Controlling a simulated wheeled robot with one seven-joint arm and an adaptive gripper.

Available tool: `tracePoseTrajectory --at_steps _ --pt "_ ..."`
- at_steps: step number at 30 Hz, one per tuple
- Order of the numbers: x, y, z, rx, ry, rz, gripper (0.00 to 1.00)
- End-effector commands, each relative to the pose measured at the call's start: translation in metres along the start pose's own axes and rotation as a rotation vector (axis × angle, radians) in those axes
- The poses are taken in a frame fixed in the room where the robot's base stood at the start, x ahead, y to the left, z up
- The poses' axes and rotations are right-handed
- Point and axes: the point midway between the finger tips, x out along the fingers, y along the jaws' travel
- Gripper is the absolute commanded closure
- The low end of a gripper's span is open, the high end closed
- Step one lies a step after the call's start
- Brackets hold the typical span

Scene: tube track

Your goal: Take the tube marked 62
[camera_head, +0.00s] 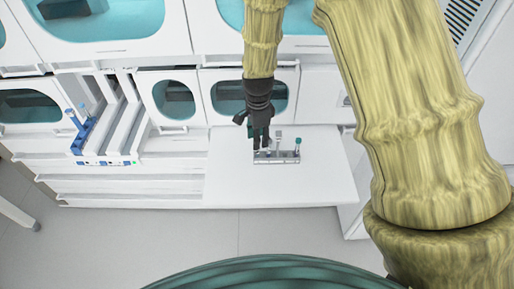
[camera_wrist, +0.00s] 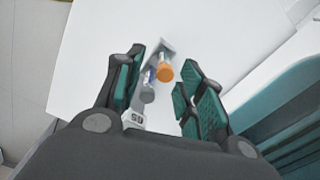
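A small grey rack (camera_head: 277,157) stands on the white table, with a grey-topped tube (camera_head: 278,138) and a teal-topped tube (camera_head: 298,145) upright in it. My gripper (camera_head: 260,143) points down over the rack's left part and hides what is there. In the wrist view my gripper (camera_wrist: 163,62) is open. An orange-capped tube (camera_wrist: 164,71) and a grey-capped tube (camera_wrist: 148,92) show between its fingers, apart from them. The rack (camera_wrist: 137,119) bears dark characters that I cannot read surely. No mark 62 is legible on any tube.
The white table (camera_head: 235,185) is clear around the rack. A blue holder (camera_head: 82,135) with a tube stands on the white unit at the left. Cabinets with teal windows (camera_head: 174,98) line the back behind the table.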

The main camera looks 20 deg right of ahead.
Motion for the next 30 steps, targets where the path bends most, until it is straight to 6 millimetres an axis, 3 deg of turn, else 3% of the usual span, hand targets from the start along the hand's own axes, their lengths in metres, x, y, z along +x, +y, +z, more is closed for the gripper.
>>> tracePoseTrajectory --at_steps 11,30 --pt "0.017 -0.002 0.001 -0.004 -0.001 0.001 0.61" --pt "0.065 -0.008 -0.001 -0.005 0.000 0.001 0.61"
